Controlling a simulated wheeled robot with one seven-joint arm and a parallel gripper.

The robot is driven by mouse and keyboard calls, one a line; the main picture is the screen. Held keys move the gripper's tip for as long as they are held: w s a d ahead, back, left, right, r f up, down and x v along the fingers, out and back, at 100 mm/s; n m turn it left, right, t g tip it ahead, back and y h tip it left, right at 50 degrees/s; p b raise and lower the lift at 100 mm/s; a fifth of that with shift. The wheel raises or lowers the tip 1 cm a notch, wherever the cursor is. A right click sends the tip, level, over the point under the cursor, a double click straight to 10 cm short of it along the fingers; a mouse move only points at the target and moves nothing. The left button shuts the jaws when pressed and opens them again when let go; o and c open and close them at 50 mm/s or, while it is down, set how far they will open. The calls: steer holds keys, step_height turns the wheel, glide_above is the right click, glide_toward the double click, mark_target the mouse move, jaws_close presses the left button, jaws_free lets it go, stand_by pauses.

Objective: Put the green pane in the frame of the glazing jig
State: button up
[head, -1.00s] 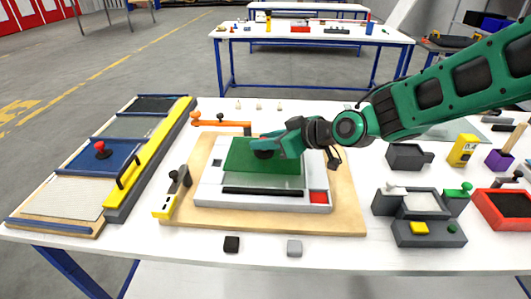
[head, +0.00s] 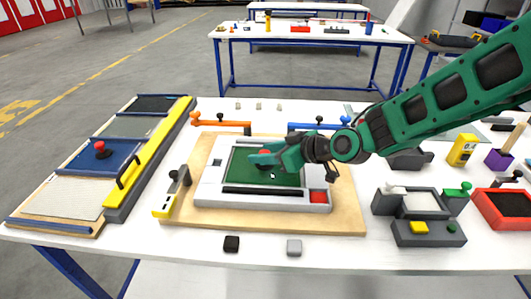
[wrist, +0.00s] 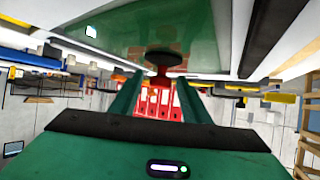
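The green pane (head: 283,178) lies flat within the pale grey frame of the glazing jig (head: 211,188); my gripper hides part of its edge. In the wrist view the pane (wrist: 110,35) fills the upper middle. A dark suction cup with a red knob (wrist: 163,60) stands on the pane; the knob (head: 265,152) also shows in the head view. My gripper (head: 254,161) is low over the pane. In the wrist view its two fingers (wrist: 160,78) are apart on either side of the knob, with gaps visible, so it looks open.
The jig sits on a wooden board (head: 346,213). Around it are an orange clamp (head: 220,123), a blue clamp (head: 316,126) and a yellow-ended clamp (head: 165,205). A rack of panes (head: 60,197) stands left; grey fixtures (head: 428,234) stand right. Two small blocks lie in front.

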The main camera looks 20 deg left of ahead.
steer(key=v, duration=1.2)
